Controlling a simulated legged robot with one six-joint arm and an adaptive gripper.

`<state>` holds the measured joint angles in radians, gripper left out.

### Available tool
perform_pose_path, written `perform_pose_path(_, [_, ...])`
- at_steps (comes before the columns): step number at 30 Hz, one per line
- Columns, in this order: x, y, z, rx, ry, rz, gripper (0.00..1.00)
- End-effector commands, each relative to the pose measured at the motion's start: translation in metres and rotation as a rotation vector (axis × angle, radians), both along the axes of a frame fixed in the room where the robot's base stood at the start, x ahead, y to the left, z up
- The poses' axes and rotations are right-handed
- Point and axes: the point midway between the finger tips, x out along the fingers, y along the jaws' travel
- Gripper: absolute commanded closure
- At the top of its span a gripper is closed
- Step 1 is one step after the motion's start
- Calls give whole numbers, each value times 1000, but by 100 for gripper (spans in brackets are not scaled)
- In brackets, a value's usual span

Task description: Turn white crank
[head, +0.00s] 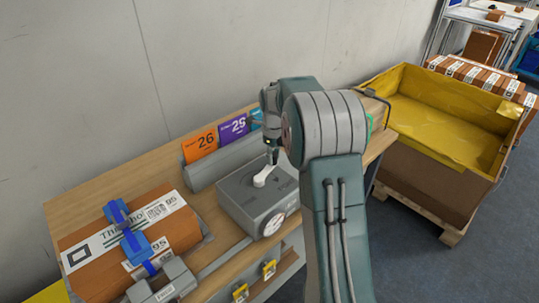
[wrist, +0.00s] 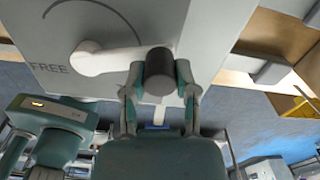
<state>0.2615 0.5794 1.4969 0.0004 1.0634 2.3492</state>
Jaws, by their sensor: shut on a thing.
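The white crank (head: 263,177) sits on top of a grey box (head: 240,193) on the wooden bench. In the wrist view the white crank (wrist: 108,60) runs from its round pivot at left to a dark knob (wrist: 160,72) at right. My gripper (wrist: 160,80) has one finger on each side of this knob and is shut on it. In the head view my gripper (head: 272,156) comes down from above onto the crank's far end. The word "FREE" and a curved line are printed on the box near the pivot; the fingertips' far sides are hidden.
A round gauge (head: 273,224) is on the box's front. A brown parcel (head: 100,262) with blue clamps (head: 134,244) lies at left. Coloured number cards (head: 200,144) stand behind the box. A yellow-lined bin (head: 440,120) stands right of the bench.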

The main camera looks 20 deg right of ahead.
Motion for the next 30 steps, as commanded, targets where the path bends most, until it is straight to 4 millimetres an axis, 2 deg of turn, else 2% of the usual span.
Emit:
perform_pose_path(18, [-4,-2,-2,0,7,-43,100])
perform_pose_path(19, [-4,-2,-2,0,7,-43,53])
perform_pose_path(21, [-4,-2,-2,0,6,-43,28])
perform_pose_path(30, [-4,-2,0,0,2,-42,28])
